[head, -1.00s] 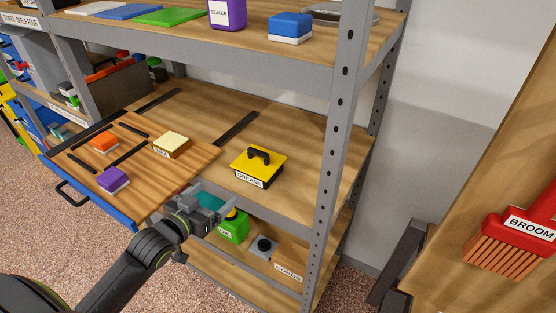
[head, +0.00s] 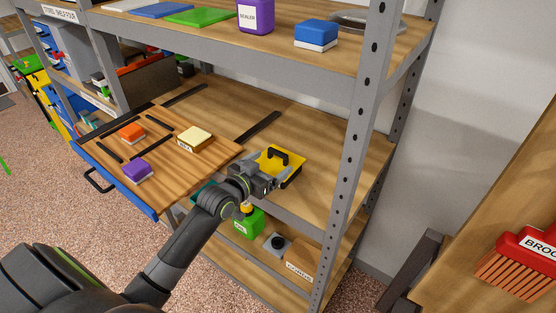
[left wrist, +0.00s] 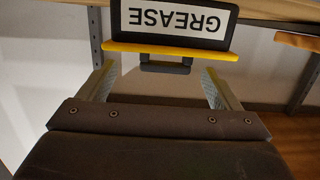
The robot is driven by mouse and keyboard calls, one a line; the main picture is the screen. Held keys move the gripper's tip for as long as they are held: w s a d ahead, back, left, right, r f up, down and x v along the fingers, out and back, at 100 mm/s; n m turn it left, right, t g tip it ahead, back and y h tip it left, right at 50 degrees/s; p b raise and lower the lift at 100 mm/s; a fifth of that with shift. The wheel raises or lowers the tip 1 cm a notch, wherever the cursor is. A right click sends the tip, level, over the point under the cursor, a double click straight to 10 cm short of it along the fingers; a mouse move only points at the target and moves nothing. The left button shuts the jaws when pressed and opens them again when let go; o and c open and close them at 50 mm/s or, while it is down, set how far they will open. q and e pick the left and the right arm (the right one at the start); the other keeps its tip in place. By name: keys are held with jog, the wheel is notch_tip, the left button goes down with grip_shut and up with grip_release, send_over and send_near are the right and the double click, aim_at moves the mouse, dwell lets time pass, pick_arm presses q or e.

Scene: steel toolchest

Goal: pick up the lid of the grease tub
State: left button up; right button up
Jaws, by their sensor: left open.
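The grease tub's yellow lid (head: 293,165) is on the tub on the middle shelf, with a black handle (head: 278,154) on top. In the left wrist view, which shows the scene upside down, the GREASE label (left wrist: 178,18), the yellow lid edge (left wrist: 170,50) and the dark handle (left wrist: 165,67) face me. My left gripper (head: 280,183) is open in front of the tub and hides much of it in the head view. In the left wrist view its fingers (left wrist: 158,80) stand apart on either side of the handle, not closed on it. My right gripper is not in view.
A grey shelf post (head: 360,150) rises right of the tub, and the upper shelf (head: 285,50) hangs above. A wooden board (head: 170,180) with several small blocks lies to the left. A green container (head: 250,222) stands on the shelf below.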

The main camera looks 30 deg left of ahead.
aim_at(276, 158)
pick_arm(q)
jog(key=shift+a+f+p+x, duration=0.1)
jog(key=shift+p+x, duration=0.1)
jog(key=shift+x, duration=0.7)
jog(key=shift+a+f+p+x, duration=0.1)
jog(key=shift+a+p+x, duration=0.05)
jog(key=shift+x, duration=0.8)
jog(key=shift+a+p+x, duration=0.1)
jog(key=shift+p+x, duration=0.1)
jog(key=shift+x, duration=0.7)
jog(key=shift+c, duration=0.3)
jog(key=c, duration=1)
